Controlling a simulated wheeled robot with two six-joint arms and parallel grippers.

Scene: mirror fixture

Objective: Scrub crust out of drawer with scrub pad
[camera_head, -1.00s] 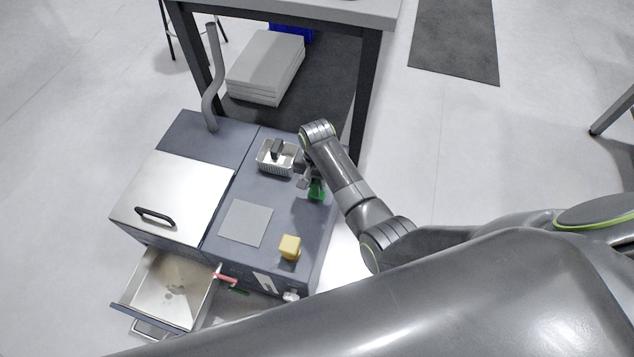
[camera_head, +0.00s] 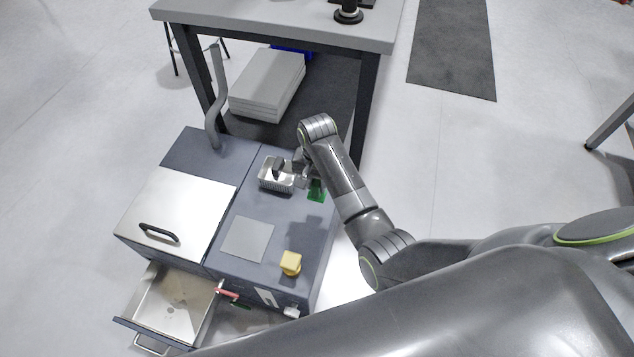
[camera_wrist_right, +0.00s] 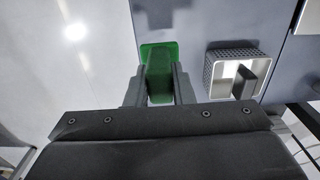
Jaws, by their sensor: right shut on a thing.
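The open drawer (camera_head: 170,303) is at the lower left of the head view, with faint brownish crust (camera_head: 180,298) on its metal floor. My right gripper (camera_head: 309,177) is over the unit's top, beside the metal basket. In the right wrist view its two fingers (camera_wrist_right: 160,88) are shut on a green scrub pad (camera_wrist_right: 159,56). The green pad also shows in the head view (camera_head: 317,190), partly hidden by the gripper. I cannot tell whether the pad touches the surface. My left gripper is not in view.
The metal basket (camera_head: 267,185) with a dark handled item stands beside the pad. A grey square plate (camera_head: 247,239) and a yellow block (camera_head: 290,263) are on the unit's top. A closed metal lid (camera_head: 180,205) lies left. A grey pipe (camera_head: 216,90) rises behind. A red-handled item (camera_head: 228,293) is near the drawer.

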